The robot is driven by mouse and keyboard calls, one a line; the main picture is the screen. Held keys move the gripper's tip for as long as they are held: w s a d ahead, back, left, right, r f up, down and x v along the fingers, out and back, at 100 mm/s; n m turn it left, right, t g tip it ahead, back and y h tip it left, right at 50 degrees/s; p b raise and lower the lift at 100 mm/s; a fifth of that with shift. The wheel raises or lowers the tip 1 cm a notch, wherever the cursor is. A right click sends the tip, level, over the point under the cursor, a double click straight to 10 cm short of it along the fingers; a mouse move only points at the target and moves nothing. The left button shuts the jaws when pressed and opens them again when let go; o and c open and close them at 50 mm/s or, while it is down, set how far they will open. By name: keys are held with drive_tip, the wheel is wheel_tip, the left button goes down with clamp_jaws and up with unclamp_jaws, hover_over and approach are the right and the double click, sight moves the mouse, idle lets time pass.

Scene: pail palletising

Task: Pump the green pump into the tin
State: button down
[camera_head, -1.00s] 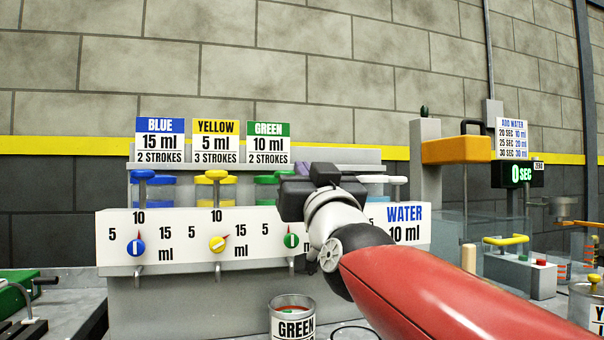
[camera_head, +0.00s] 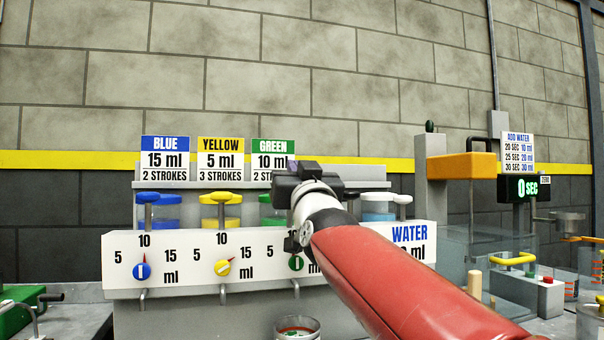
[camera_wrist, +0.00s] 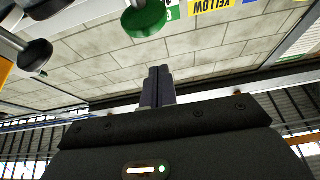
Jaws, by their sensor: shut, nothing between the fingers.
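The green pump (camera_head: 266,197) stands behind the white dial panel, its green handle and reservoir partly hidden by my gripper and arm. In the wrist view, a round green knob (camera_wrist: 143,20) is close beyond and slightly left of my fingertips, apart from them. My gripper (camera_wrist: 157,76) is shut and empty. In the head view it is above the panel at the right of the green pump; its fingertips cannot be made out there. The tin (camera_head: 297,329) stands below the green dial (camera_head: 296,263) at the bottom edge, with its lower part cut off and some green and red inside.
The blue pump (camera_head: 148,198) and yellow pump (camera_head: 221,198) stand left of the green one. A white-topped water pump (camera_head: 378,198) is just right of my gripper. A sign over the green pump (camera_head: 272,158) is partly covered and reads 10 ml.

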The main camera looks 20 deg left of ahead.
drive_tip(key=f, duration=0.2)
drive_tip(key=f+b, duration=0.1)
drive_tip(key=shift+w+a+f, duration=0.25)
drive_tip(key=shift+w+f, duration=0.1)
